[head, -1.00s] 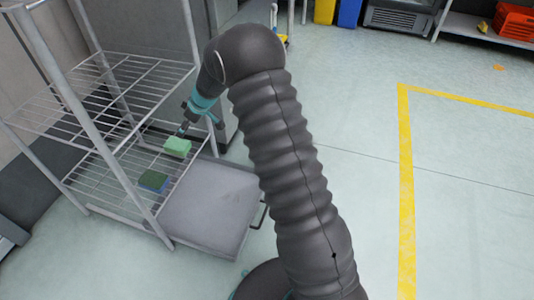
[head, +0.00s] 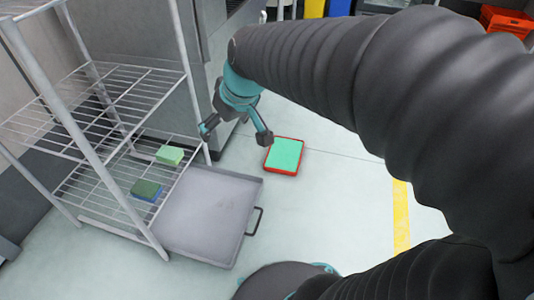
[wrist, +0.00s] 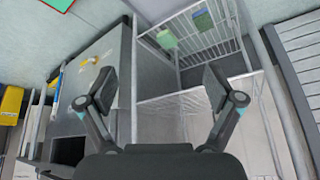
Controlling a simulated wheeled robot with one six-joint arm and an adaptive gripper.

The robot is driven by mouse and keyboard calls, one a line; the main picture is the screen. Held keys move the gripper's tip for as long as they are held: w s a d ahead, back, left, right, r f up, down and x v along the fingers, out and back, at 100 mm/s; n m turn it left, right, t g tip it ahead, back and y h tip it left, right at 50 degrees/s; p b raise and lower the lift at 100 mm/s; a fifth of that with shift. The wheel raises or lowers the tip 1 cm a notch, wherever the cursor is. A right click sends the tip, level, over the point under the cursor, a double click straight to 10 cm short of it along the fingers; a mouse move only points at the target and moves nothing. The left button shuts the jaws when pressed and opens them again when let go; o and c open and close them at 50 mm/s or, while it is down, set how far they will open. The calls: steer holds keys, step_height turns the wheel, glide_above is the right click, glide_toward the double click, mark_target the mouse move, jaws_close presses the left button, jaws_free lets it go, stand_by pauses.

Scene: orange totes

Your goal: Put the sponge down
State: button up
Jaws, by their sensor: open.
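A light green sponge (head: 170,155) rests on the lower wire shelf (head: 112,192) of the rack in the head view. It also shows near the top of the wrist view (wrist: 167,39). A second sponge, dark green and blue (head: 147,190), lies on the same shelf nearer the front; it too shows in the wrist view (wrist: 203,20). My gripper (head: 236,136) is open and empty, to the right of the rack and apart from both sponges. In the wrist view its fingers (wrist: 160,88) are spread wide with nothing between them.
A grey tray with a handle (head: 208,215) is on the floor against the rack's right side. A red-rimmed green tray (head: 284,155) lies on the floor behind it. The rack's upper shelf (head: 95,105) and posts stand close to my gripper's left. Open floor lies right.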

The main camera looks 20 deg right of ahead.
steer(key=s+d+m+h, duration=0.1)
steer(key=s+d+m, duration=0.1)
steer(key=s, duration=0.5)
steer(key=s+d+f+m+h, duration=0.1)
steer(key=s+d, duration=0.2)
steer(key=s, duration=0.4)
steer(key=shift+s+d+m+t, duration=0.15)
steer(key=shift+s+m+t, duration=0.15)
steer(key=shift+m+t, duration=0.1)
step_height(320, 180, up, 4)
steer(key=p, duration=0.4)
steer(key=shift+r, duration=0.25)
